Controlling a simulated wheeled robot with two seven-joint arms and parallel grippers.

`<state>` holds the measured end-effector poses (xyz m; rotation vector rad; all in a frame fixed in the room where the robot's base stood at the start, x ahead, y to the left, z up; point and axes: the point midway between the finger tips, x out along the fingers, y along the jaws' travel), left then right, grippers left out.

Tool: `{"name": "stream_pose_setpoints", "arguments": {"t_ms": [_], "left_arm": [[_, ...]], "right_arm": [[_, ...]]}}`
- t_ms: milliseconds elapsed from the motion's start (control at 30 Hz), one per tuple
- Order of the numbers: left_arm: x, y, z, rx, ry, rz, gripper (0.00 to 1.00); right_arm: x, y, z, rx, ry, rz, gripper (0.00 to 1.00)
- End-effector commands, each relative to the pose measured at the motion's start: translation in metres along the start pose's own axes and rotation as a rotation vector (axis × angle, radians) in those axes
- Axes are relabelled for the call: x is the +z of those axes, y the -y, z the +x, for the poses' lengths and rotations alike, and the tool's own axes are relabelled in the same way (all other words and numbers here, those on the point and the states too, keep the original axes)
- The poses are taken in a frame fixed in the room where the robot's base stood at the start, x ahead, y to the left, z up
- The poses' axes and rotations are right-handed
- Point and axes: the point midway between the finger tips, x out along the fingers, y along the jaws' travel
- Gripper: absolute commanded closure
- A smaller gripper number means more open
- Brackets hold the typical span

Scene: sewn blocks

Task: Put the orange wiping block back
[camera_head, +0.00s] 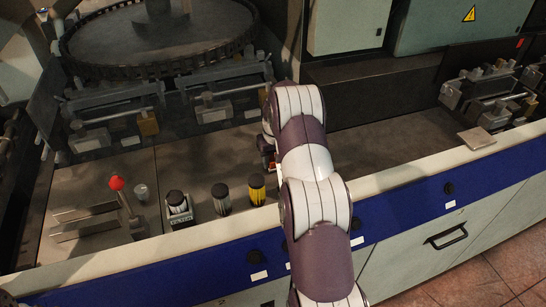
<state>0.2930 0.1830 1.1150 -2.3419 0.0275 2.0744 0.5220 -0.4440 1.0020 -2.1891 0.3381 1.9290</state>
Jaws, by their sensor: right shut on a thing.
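My right arm reaches in from the bottom centre over the blue front panel. My right gripper (269,150) is at its far end, low over the worktop and mostly hidden behind my own wrist. It is shut on the orange wiping block (267,142), of which only a small orange-red patch shows at the left side of the wrist. Whether the block touches the worktop cannot be told. My left gripper is not in view.
A yellow-and-black cylinder (257,190), a dark cylinder (221,198) and a labelled holder (179,208) stand left of my arm. A red-knobbed lever (117,184) is further left. Metal fixtures (210,108) stand behind.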

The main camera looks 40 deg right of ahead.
Motion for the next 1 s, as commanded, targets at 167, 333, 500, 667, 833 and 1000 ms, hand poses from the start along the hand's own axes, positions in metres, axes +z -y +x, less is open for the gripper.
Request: {"name": "stream_pose_setpoints", "arguments": {"t_ms": [167,333,500,667,833,1000], "left_arm": [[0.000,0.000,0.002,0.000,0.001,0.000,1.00],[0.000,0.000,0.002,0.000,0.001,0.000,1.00],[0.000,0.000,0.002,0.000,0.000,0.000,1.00],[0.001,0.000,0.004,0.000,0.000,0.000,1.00],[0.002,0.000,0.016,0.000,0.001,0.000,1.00],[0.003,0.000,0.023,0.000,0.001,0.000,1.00]], "right_arm": [[0.000,0.000,0.001,0.000,-0.001,0.000,0.87],[0.000,0.000,0.002,0.000,-0.001,0.000,0.33],[0.000,0.000,0.001,0.000,-0.001,0.000,0.33],[-0.001,0.000,-0.007,0.001,-0.004,0.000,0.33],[-0.002,0.000,-0.049,0.002,-0.007,-0.001,0.33],[-0.001,0.000,-0.091,0.002,-0.005,0.000,0.33]]}}
